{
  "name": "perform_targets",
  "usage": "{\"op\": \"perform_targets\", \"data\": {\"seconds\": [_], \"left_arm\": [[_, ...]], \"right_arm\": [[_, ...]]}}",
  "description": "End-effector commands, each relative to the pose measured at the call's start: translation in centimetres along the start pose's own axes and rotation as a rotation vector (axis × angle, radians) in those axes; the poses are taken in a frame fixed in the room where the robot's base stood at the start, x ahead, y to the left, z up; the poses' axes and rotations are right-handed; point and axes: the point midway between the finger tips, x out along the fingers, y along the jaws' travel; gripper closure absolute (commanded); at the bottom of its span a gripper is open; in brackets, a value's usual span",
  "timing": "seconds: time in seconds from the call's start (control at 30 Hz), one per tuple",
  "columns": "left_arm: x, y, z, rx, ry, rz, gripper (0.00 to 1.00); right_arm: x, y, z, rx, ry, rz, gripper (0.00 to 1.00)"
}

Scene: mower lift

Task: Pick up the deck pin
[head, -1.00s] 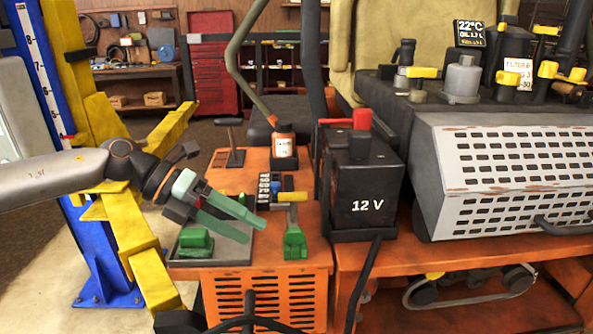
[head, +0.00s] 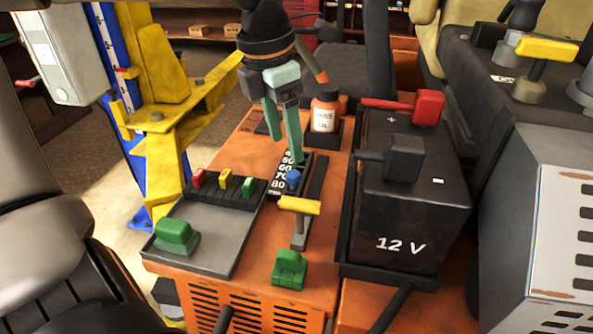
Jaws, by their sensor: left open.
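My left gripper (head: 285,148) points down above the orange deck, with its green fingers apart and nothing seen between them. Below its tips is a black plate (head: 281,190) marked 50 to 80, with a blue knob (head: 293,178) on it. Just nearer stands a yellow T-handle (head: 299,206) on a grey stem, at a dark slot. No label shows which piece is the deck pin; the blue knob and the T-handle are the closest candidates. I cannot tell whether the fingers touch the plate. My right gripper is not in view.
A grey tray (head: 212,242) with a green block (head: 176,237) lies left, below red, yellow and green clips. Another green piece (head: 289,268) sits at the front edge. The 12 V battery box (head: 405,220) walls the right side.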

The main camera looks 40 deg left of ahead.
Motion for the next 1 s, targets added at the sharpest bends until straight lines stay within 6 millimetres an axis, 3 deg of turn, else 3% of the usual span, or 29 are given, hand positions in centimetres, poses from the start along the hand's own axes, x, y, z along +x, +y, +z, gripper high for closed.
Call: {"op": "perform_targets", "data": {"seconds": [0.1,0.37,0.6,0.9,1.0], "left_arm": [[1.8,0.0,0.0,0.001,0.002,-0.002,0.34],[3.9,0.2,0.1,-0.001,0.002,-0.004,0.34],[7.4,0.7,0.2,0.000,0.002,-0.003,0.34],[8.1,0.7,0.3,-0.001,-0.003,-0.001,0.34],[8.0,0.7,0.3,-0.001,-0.003,-0.001,0.43]], "right_arm": [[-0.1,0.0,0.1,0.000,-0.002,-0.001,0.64],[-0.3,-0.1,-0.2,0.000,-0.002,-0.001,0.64],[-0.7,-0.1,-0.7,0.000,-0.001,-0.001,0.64],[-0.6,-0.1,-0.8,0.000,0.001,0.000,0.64],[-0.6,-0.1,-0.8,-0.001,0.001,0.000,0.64]]}}
